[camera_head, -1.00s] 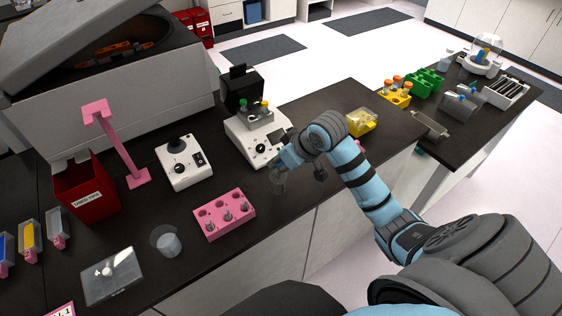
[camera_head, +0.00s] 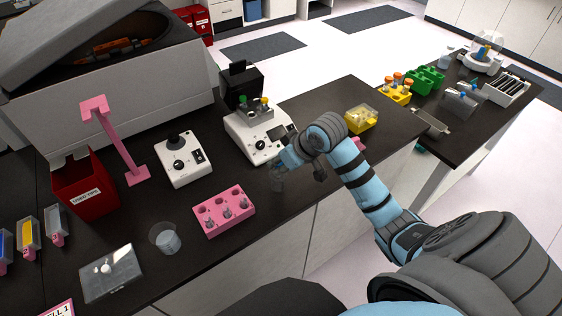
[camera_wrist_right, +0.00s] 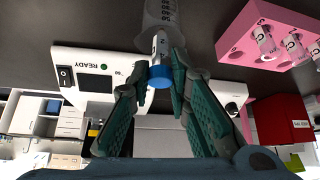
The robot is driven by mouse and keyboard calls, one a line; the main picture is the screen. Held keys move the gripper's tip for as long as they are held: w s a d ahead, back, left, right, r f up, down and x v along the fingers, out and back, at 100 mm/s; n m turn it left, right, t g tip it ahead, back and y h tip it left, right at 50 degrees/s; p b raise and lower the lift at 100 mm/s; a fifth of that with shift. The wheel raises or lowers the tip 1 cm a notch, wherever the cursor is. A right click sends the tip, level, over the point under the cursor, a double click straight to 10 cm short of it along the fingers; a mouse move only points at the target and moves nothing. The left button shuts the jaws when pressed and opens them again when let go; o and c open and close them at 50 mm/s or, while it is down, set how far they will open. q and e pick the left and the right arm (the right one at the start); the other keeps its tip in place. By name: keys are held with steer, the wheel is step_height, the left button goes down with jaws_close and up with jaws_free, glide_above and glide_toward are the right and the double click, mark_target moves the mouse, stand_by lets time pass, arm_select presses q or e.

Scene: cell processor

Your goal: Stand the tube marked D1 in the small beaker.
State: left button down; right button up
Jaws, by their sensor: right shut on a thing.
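My right gripper (camera_head: 284,163) is low over the bench, in front of the white device with a screen. In the right wrist view its fingers (camera_wrist_right: 160,74) are shut on a tube with a blue cap (camera_wrist_right: 158,77). The tube's clear body (camera_wrist_right: 160,44) points away from the gripper, and its far end overlaps a clear graduated beaker (camera_wrist_right: 161,14). I cannot tell whether the end is inside or resting on the bottom. The marking on the tube is not readable. The beaker also shows faintly below the gripper in the head view (camera_head: 277,184). My left gripper is out of view.
A pink rack (camera_head: 224,212) with several tubes stands left of the gripper. Another clear beaker (camera_head: 166,239) stands further left. The white device (camera_head: 262,147) is close behind the gripper. A red bin (camera_head: 86,187) is at the left. Bare bench lies around the rack.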

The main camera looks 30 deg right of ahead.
steer(key=shift+f+b, duration=0.3)
steer(key=shift+f, duration=0.45)
stand_by(0.4)
steer(key=o, duration=0.8)
steer(key=shift+o, duration=0.2)
